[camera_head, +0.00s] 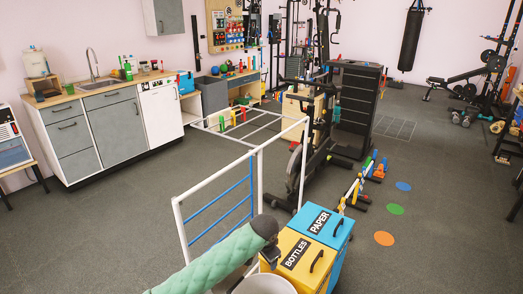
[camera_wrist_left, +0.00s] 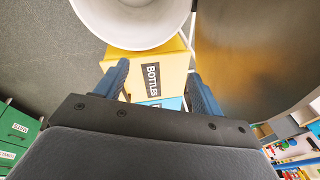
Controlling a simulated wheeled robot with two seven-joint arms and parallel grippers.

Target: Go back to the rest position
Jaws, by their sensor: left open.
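My left arm comes in from the bottom left of the head view, in a mint-green padded sleeve. Its dark left gripper (camera_head: 271,255) hangs beside the yellow BOTTLES bin (camera_head: 296,262). In the left wrist view my left gripper (camera_wrist_left: 157,69) has its two dark blue fingers spread apart, with nothing between them. The yellow bin's lid (camera_wrist_left: 172,76) shows beyond the fingers. A white round container (camera_head: 262,286) stands below the gripper, cut off by the frame; its rim and hollow inside show in the wrist view (camera_wrist_left: 135,25). My right gripper is in neither view.
A blue PAPER bin (camera_head: 320,225) adjoins the yellow one. A white rail frame (camera_head: 178,215) with blue bars stands just beyond the arm. Farther off are an exercise bike (camera_head: 312,150) and a kitchen counter (camera_head: 105,95). The floor (camera_head: 450,220) at the right is mostly open.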

